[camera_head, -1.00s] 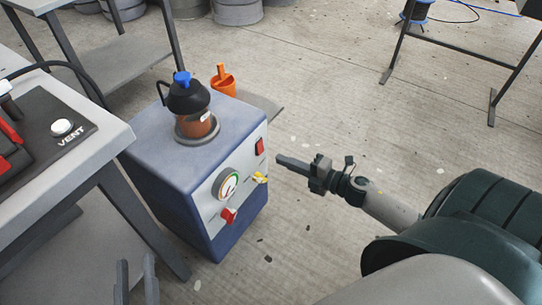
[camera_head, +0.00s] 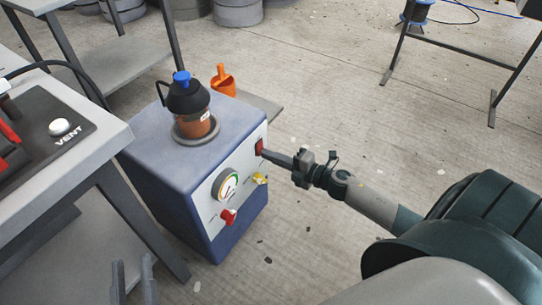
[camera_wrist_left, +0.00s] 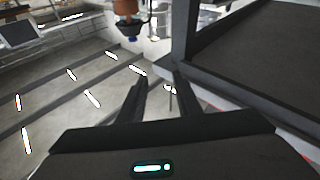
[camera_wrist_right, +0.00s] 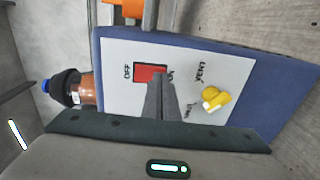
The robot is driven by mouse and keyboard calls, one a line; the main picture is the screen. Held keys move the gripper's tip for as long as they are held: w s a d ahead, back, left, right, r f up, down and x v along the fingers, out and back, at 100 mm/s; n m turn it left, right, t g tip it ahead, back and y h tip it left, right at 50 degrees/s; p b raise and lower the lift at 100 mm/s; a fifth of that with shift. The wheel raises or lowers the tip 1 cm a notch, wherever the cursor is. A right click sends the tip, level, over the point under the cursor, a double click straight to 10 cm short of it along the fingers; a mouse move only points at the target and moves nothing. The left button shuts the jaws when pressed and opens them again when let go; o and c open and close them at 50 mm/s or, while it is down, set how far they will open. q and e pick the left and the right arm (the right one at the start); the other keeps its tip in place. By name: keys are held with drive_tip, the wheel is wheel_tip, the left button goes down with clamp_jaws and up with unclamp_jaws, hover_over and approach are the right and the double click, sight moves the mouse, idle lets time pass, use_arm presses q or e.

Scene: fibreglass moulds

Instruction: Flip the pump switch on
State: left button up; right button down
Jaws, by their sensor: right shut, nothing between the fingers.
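The blue pump box (camera_head: 188,160) stands on the floor with a pale front panel. The red pump switch (camera_head: 259,146) is at the panel's upper right. My left gripper (camera_head: 133,268) is open and empty at the lower left, away from the pump.
A gauge (camera_head: 226,185), a red knob (camera_head: 228,216) and a yellow valve (camera_head: 260,178) are on the same panel. A jar with a black top (camera_head: 187,97) stands on the box.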

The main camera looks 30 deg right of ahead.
use_arm(q)
drive_tip(key=r+t, duration=0.1)
drive_tip(key=a+r+t, duration=0.1)
drive_tip(key=r, duration=0.1)
drive_tip(key=shift+r+b, duration=0.1)
drive_tip(key=shift+b, duration=0.3)
use_arm(e)
drive_tip(key=shift+w, duration=0.15)
use_arm(q)
drive_tip(key=shift+d, duration=0.1)
